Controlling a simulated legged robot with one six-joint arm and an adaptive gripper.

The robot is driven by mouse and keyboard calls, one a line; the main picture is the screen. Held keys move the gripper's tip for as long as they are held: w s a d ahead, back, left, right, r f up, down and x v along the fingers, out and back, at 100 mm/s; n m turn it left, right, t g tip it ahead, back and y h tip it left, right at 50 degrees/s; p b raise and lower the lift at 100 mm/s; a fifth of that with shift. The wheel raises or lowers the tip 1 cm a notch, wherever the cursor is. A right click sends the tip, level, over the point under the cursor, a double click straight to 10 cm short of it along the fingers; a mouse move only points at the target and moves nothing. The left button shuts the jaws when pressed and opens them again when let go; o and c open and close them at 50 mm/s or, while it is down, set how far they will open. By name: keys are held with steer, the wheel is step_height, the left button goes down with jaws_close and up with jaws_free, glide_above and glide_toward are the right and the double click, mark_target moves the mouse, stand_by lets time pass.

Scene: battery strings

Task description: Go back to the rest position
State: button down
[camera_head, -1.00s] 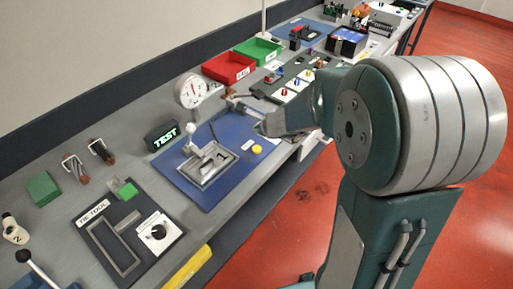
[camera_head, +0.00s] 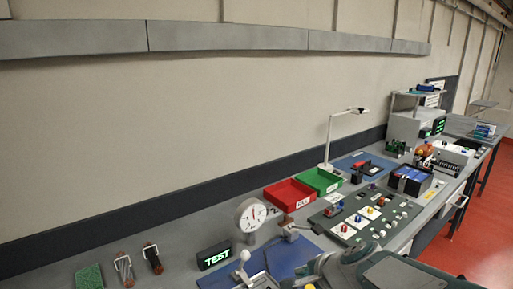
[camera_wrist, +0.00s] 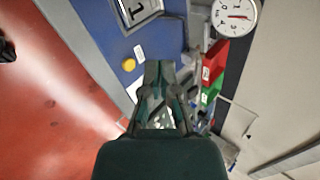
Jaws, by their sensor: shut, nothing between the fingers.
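My gripper (camera_wrist: 160,72) shows in the wrist view, its fingers shut and holding nothing. It hangs above the bench, apart from the things below it. Past its fingers lie the blue mat (camera_wrist: 105,45), a yellow button (camera_wrist: 129,65) and the red tray (camera_wrist: 213,62). In the head view only part of my arm (camera_head: 345,268) shows at the bottom edge, over the right side of the blue mat (camera_head: 290,257). I cannot make out the fingers there.
The gauge (camera_head: 250,214), TEST sign (camera_head: 214,256) and a white-knobbed lever (camera_head: 243,257) stand left of my arm. Behind it are the red tray (camera_head: 290,195), green tray (camera_head: 320,181) and switch panel (camera_head: 365,215). A lamp (camera_head: 329,140) rises behind the trays. Red floor lies right.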

steer(key=s+d+r+n+g+h, duration=0.1)
steer(key=s+d+n+h, duration=0.1)
steer(key=s+n, duration=0.4)
steer(key=s+d+r+n+g+h, duration=0.1)
steer(key=s+n, duration=0.5)
steer(key=s, duration=0.6)
steer(key=shift+d+r+n+h, duration=0.4)
steer(key=shift+d+r+h, duration=0.2)
steer(key=shift+d+h, duration=0.4)
